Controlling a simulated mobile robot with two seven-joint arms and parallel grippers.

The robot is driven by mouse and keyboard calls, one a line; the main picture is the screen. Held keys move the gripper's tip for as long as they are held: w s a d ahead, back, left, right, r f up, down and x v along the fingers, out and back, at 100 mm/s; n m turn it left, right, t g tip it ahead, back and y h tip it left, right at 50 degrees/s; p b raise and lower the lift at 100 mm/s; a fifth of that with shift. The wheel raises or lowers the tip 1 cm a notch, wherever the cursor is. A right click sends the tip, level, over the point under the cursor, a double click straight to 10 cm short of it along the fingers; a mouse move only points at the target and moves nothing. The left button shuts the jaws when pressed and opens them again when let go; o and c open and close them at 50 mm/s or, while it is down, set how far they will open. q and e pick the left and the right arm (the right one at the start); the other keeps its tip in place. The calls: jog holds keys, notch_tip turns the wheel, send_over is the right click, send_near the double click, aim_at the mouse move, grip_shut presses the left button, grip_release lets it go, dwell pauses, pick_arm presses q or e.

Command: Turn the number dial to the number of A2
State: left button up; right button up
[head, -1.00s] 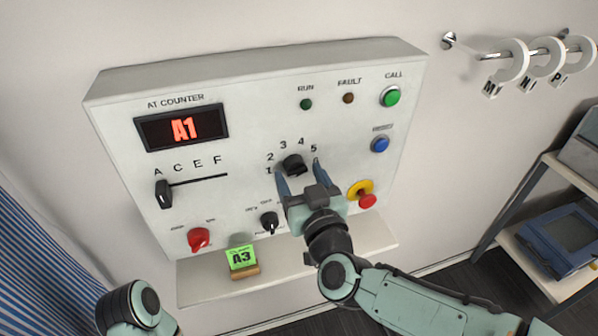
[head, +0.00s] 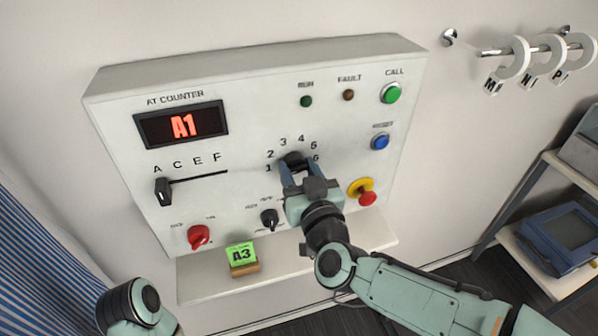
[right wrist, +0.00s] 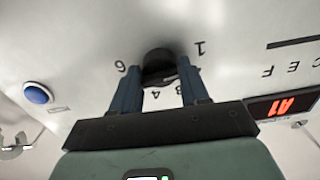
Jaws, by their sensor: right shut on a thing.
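The number dial (head: 293,159) is a black knob on the white panel (head: 250,80), ringed by the numbers 1 to 6. My right gripper (head: 299,168) is shut on it from below, one finger on each side. The knob also shows between the fingers in the right wrist view (right wrist: 159,66). Its pointer direction cannot be made out. The red display (head: 182,126) under "AT COUNTER" reads A1. A green card (head: 240,255) reading A3 stands on the ledge below. The letter slider (head: 163,191) sits at the left end, under A. Only part of my left arm shows, at lower left.
A red knob (head: 198,236) and a small black knob (head: 269,219) are low on the panel. A red and yellow stop button (head: 366,192), a blue button (head: 380,142) and a green button (head: 391,93) are at right. Lettered rings hang on a rail (head: 519,50) at upper right.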

jog(key=m+b, duration=0.2)
jog(key=m, duration=0.1)
jog(key=shift+f, duration=0.1)
pick_arm(q)
jog(key=shift+s+f+b, duration=0.25)
jog(key=shift+f+b, duration=0.05)
jog(key=shift+f, duration=0.45)
jog(key=shift+s+f+b, duration=0.3)
jog(key=shift+f, duration=0.4)
jog(key=shift+s+f+b, duration=0.25)
jog(key=shift+f+b, duration=0.05)
jog(key=shift+f, duration=0.45)
pick_arm(e)
jog(key=shift+m, duration=2.1)
jog(key=o, duration=1)
pick_arm(q)
jog(key=shift+f, duration=0.1)
pick_arm(e)
jog(key=v, duration=1.3)
jog(key=shift+s+d, duration=0.1)
jog(key=shift+s, duration=0.1)
